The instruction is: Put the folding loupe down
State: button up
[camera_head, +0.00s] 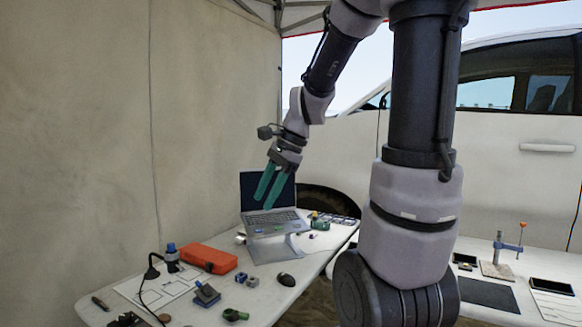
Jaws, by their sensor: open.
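My gripper (264,201) has two teal fingers that point down, in front of the dark screen of the laptop (268,222). The fingers are apart, and I see nothing between them. The gripper is above the left table (318,258). I cannot tell for certain which of the small things is the folding loupe. A small green item (235,314) lies at the table's near edge, and small blue-grey pieces (246,279) lie further back.
The laptop stands on a raised stand. An orange case (208,258), a black mouse (286,280), a blue-grey block (206,294) and a blue-capped bottle (172,254) crowd the left table. A tent wall stands at left. The right table (478,257) holds a clamp stand (497,254).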

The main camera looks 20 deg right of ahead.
jog(key=s+d+r+n+t+h, duration=0.2)
jog(key=s+r+n+t, duration=0.2)
jog(key=s+r+n, duration=0.4)
jog(key=s+n, duration=0.2)
jog(key=n, duration=0.1)
jog(key=shift+t+h, duration=0.3)
jog(key=shift+t, duration=0.1)
jog(key=shift+c, duration=0.3)
dwell(0.8)
